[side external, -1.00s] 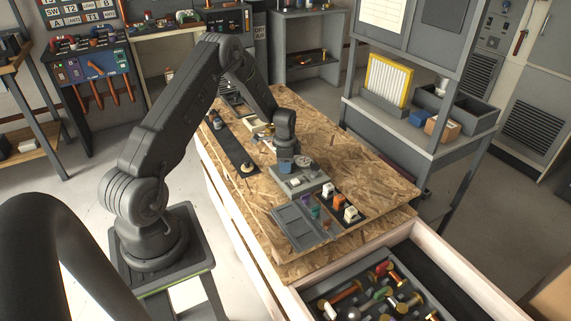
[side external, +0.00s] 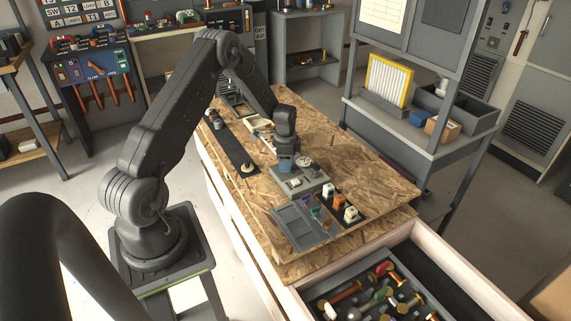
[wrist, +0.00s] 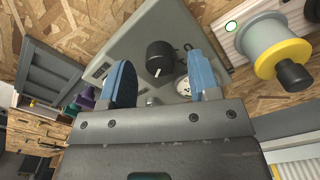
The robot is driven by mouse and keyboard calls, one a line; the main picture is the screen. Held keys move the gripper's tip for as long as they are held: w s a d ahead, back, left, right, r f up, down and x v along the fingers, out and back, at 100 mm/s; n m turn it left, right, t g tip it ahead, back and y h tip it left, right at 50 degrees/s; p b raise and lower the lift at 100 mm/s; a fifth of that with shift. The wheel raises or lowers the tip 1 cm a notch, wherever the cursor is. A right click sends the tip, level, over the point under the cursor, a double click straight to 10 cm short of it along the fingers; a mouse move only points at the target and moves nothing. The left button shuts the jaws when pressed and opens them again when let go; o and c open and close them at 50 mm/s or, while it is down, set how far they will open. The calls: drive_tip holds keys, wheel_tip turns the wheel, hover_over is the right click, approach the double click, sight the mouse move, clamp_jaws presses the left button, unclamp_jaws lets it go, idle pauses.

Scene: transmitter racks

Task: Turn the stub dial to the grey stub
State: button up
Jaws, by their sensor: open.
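A grey control box (side external: 302,183) sits on the chipboard table; its top also shows in the wrist view (wrist: 125,55). On it is a round black knob (wrist: 160,56) with a short white pointer mark, apparently the stub dial. A round white gauge (wrist: 183,86) lies beside the knob. My gripper (wrist: 159,64) is open, its blue fingers on either side of the knob with gaps showing; contact is not visible. In the side view my gripper (side external: 285,164) is over the box's far end and hides the knob. I cannot tell which mark is the grey stub.
A grey compartment tray (side external: 296,222) and several coloured pieces (side external: 314,211) stand at the near end of the box. A black strip with orange and white blocks (side external: 339,201) is beside them. An open drawer (side external: 375,290) of knobs lies in front. Bare chipboard (side external: 365,165) is free at right.

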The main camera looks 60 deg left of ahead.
wheel_tip(320, 180, up, 12)
drive_tip(key=shift+r, duration=0.25)
idle(0.3)
drive_tip(key=s+d+r+n+t, duration=0.1)
drive_tip(key=s+d+r, duration=0.2)
drive_tip(key=d+r, duration=0.5)
drive_tip(key=s+d+r+n+t, duration=0.2)
drive_tip(key=s+d+r, duration=0.2)
drive_tip(key=d+r, duration=0.45)
drive_tip(key=s+d+r+n+t, duration=0.2)
drive_tip(key=s+d+r+n, duration=0.1)
drive_tip(key=s+d, duration=0.8)
drive_tip(key=s, duration=0.4)
drive_tip(key=shift+s+d+t, duration=0.15)
drive_tip(key=shift+d+t, duration=0.15)
